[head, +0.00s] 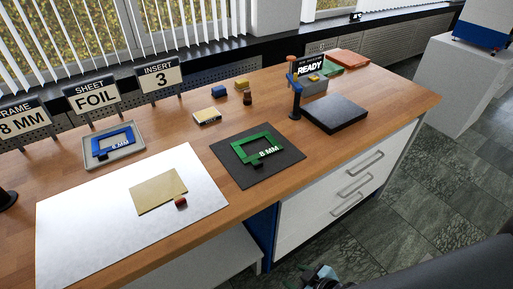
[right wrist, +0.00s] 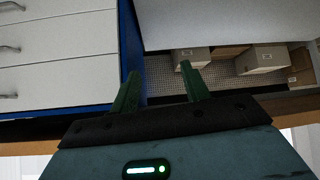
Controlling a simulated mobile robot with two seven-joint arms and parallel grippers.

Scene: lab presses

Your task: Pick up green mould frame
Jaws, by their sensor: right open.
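The green mould frame (head: 275,153), marked "8 MM", lies flat on a dark square mat (head: 238,176) near the front of the wooden bench. My right gripper (head: 318,274) shows at the bottom edge of the head view, in front of the bench and well apart from the frame. In the right wrist view its two green fingers (right wrist: 157,72) are spread with nothing between them. The frame does not show in that view. My left gripper is not in view.
A silver sheet (head: 90,215) bears a tan foil (head: 157,192) and a small red-topped piece (head: 181,203). A blue frame (head: 100,146) lies in a grey tray (head: 90,164). A dark block (head: 336,113) and a "READY" display (head: 309,67) stand right of the mat. White drawers (head: 350,180) are below.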

